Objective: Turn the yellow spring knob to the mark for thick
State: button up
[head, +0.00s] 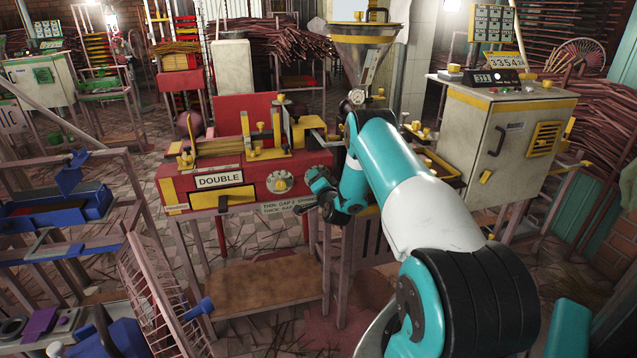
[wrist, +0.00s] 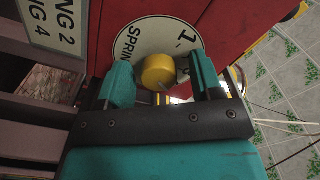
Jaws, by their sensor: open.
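The yellow spring knob (wrist: 158,72) sits on a round white dial plate (wrist: 150,38) on the red machine's front. The plate reads "SPRING" and "1-" in the wrist view; its other marks are hidden. The teal fingers of my gripper (wrist: 162,78) stand open on either side of the knob, with a small gap apparent on the right; contact on the left is unclear. The knob's pointing direction is unclear.
A "DOUBLE" plate (head: 219,180) is left of the dial. A steel hopper (head: 350,45) stands behind my arm. A grey cabinet (head: 500,140) is on the right.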

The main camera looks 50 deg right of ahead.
jog(key=b+v, duration=1.7)
jog(key=b, duration=0.8)
jog(key=shift+s, duration=0.25)
